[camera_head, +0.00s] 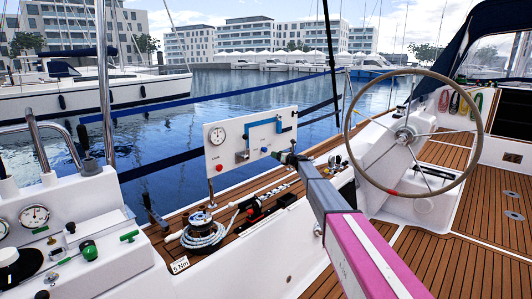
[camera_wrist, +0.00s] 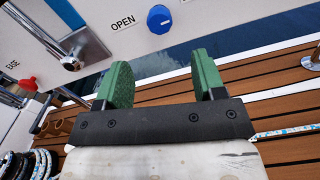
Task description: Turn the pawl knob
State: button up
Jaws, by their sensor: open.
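My gripper (camera_head: 284,157) is at the lower right of the white panel (camera_head: 228,155) in the head view, small and dark there. In the wrist view its two green fingers (camera_wrist: 160,62) are spread wide with nothing between them. A round blue knob (camera_wrist: 160,18) sits on the panel beyond the fingertips, apart from them, near an "OPEN" label (camera_wrist: 122,22). A metal lever (camera_wrist: 72,62) is to its left. No label naming the pawl knob is readable, so I cannot tell which knob it is.
A gauge (camera_head: 217,135) is on the panel. A rope-wound winch (camera_head: 203,232) stands below it on the teak side deck. A steering wheel (camera_head: 408,130) is at right. A console with a green knob (camera_head: 89,250) is at left. Open water lies behind.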

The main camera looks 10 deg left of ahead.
aim_at(266, 151)
jog(key=x, duration=1)
jog(key=c, duration=0.9)
